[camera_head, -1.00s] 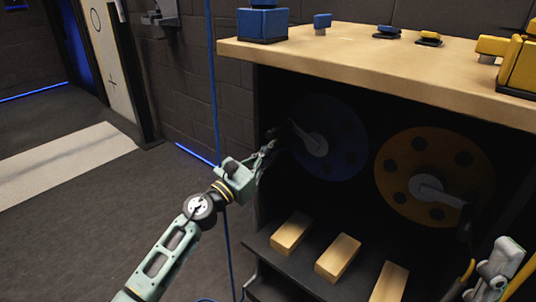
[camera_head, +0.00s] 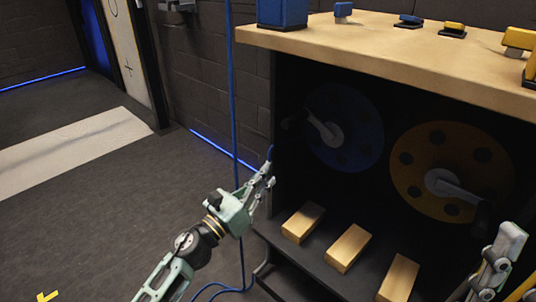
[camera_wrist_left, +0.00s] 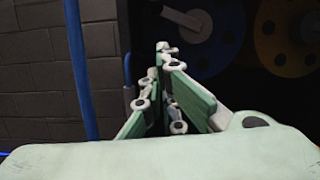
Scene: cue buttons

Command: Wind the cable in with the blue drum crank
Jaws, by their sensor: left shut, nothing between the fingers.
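The blue drum (camera_head: 354,128) is in the dark open front of the bench, with a grey crank (camera_head: 323,128) reaching up and left from its hub. The crank also shows in the left wrist view (camera_wrist_left: 187,20). My left gripper (camera_head: 268,168) is shut and empty, lower and left of the crank and apart from it; its closed fingers (camera_wrist_left: 163,75) show in the wrist view. A blue cable (camera_head: 232,90) hangs down left of the bench and curves on the floor. My right gripper (camera_head: 497,262) is partly in view at the lower right; its jaws are unclear.
A yellow drum (camera_head: 425,165) with its own crank stands right of the blue one. Several wooden blocks (camera_head: 347,247) lie on the lower shelf. Blue and yellow controls stand on the wooden bench top (camera_head: 400,55). The floor (camera_head: 90,210) at left is mostly clear.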

